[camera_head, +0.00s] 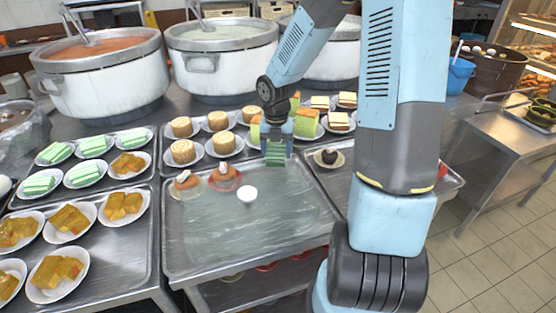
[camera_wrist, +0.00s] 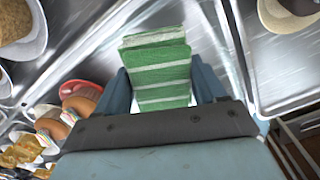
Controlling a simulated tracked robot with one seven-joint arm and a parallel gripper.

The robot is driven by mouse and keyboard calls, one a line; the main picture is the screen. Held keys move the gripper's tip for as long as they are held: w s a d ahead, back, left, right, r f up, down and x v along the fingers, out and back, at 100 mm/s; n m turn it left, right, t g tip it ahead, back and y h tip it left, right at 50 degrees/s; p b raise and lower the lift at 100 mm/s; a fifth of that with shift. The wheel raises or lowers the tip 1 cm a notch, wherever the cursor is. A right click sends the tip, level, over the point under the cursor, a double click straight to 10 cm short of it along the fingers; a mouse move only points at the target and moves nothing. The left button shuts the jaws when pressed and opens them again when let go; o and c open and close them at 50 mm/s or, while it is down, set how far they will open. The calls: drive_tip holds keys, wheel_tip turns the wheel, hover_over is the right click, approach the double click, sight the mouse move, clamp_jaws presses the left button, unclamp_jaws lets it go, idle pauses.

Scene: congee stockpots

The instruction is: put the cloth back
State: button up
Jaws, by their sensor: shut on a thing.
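The cloth (camera_wrist: 158,62) is green with white stripes. My gripper (camera_wrist: 165,95) is shut on it in the wrist view, with a blue finger at each side. In the head view the cloth (camera_head: 275,155) hangs below my gripper (camera_head: 276,140), over the back part of a metal tray (camera_head: 285,225). I cannot tell whether its lower edge touches the tray. A small white round thing (camera_head: 247,194) sits on the tray, left of and nearer than the cloth.
Plates of round cakes (camera_head: 223,142) stand behind the tray. Large stockpots (camera_head: 222,70) line the back. The tray's front and right are bare.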

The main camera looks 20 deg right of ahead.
drive_tip(key=shift+f, duration=1.9)
drive_tip(key=shift+f, duration=0.35)
drive_tip(key=o, duration=1)
